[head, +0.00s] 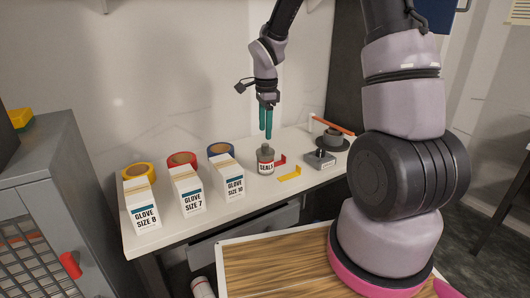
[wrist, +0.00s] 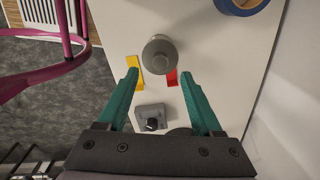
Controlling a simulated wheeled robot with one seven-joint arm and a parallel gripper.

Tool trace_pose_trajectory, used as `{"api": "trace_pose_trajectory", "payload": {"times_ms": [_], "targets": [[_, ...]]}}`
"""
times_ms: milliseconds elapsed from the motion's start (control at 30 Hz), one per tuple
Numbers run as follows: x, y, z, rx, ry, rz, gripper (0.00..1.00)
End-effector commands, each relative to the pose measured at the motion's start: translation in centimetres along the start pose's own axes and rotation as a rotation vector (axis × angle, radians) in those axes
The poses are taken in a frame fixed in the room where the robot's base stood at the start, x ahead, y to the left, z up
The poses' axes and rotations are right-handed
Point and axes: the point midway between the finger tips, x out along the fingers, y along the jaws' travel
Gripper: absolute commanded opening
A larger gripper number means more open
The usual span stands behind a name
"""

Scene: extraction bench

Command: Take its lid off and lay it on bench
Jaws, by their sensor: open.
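A dark bottle labelled "SEALS" (head: 265,165) with a grey lid (head: 265,148) stands upright on the white bench (head: 200,232). In the wrist view the round grey lid (wrist: 160,55) shows from above, ahead of the fingertips and roughly midway between them. My gripper (head: 266,137) has green fingers pointing down, just above the lid in the head view. The gripper (wrist: 158,75) is open and empty, with clear space between its fingers. The lid sits on the bottle.
A yellow piece (head: 289,174) and a red piece (head: 280,161) lie right of the bottle. A grey device with a knob (head: 320,158) sits farther right. Glove boxes (head: 187,192) with tape rolls (head: 181,159) stand left. The bench front between boxes and bottle is clear.

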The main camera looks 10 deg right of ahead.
Motion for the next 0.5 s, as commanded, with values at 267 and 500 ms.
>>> {"api": "trace_pose_trajectory", "payload": {"times_ms": [267,500], "targets": [[3.4,0.0,0.0,-0.001,-0.001,0.003,0.67],[5.4,-0.1,0.0,-0.001,-0.001,-0.001,0.67]]}}
